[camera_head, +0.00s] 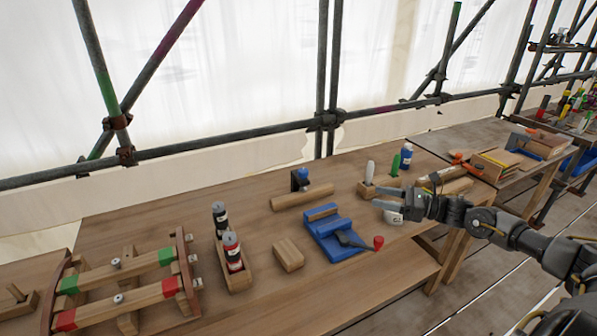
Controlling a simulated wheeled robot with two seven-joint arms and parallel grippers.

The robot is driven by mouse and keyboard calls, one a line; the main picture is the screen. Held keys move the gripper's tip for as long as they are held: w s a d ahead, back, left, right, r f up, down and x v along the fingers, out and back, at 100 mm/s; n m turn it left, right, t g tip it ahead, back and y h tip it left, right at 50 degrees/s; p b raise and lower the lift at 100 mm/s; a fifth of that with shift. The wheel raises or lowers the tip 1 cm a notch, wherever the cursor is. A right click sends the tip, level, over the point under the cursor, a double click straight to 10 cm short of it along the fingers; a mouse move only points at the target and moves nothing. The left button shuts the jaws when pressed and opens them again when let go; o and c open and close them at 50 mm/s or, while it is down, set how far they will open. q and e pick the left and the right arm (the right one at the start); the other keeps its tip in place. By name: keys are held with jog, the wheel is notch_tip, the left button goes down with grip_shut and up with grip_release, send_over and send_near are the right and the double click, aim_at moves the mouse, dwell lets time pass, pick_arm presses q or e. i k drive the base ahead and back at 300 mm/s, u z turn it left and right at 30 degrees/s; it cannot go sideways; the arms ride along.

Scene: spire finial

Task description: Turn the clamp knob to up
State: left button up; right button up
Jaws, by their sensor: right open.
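My right gripper (378,198) reaches in from the right, above the table's right part. Its two fingers are apart and point left, with nothing seen between them. A blue vise-like fixture (322,228) sits on the table, left of and below the gripper in the picture. A dark lever with a red knob (378,242) sticks out from its right side, low and nearly level. A small dark bracket with a blue knob (302,174) stands behind a wooden bar. I cannot tell which knob is the clamp's. My left gripper is not in view.
A wooden holder with two bottles (233,252) and a wooden block (288,254) stand left of the fixture. A rack with red and green marked bars (120,285) is at the left. White and green handles (395,164) stand close behind the gripper. Scaffold poles (328,100) rise behind the table.

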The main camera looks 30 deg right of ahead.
aim_at(303, 173)
jog(key=i, duration=1)
